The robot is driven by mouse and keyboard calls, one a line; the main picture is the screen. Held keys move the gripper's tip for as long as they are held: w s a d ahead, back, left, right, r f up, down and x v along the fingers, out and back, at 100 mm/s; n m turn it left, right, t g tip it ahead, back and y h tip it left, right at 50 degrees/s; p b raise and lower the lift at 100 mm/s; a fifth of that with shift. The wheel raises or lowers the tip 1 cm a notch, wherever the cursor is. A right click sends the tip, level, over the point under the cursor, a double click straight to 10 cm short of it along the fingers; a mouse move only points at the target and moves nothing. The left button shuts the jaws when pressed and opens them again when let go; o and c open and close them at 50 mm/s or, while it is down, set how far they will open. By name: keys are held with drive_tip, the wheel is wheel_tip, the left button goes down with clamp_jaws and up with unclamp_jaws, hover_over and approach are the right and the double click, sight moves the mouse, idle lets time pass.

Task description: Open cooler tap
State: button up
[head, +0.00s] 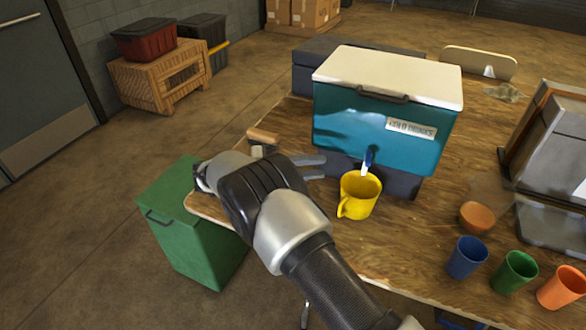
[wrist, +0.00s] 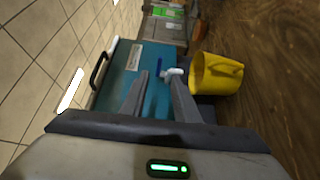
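The cooler (head: 345,130) is a teal box with a white lid and a "COLD DRINKS" label, standing on a dark stand on the wooden table. Its tap (head: 368,162) is white with a blue lever and sticks out low on the front. A yellow mug (head: 358,196) stands below the tap. My gripper (head: 322,167) is in front of the cooler, left of the tap. In the wrist view my gripper (wrist: 155,92) has its two fingers apart with nothing between them. The tap (wrist: 172,72) shows there just beyond the fingertips, with the mug (wrist: 213,74) beside it.
A blue cup (head: 467,257), a green cup (head: 513,272), an orange cup (head: 562,288) and an orange-brown bowl (head: 476,217) are on the table at right. A wooden-topped brush-like item (head: 263,137) lies near the left edge. A green bin (head: 190,225) stands beside the table.

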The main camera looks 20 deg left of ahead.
drive_tip(key=v, duration=0.5)
drive_tip(key=shift+a, duration=0.1)
idle(1.6)
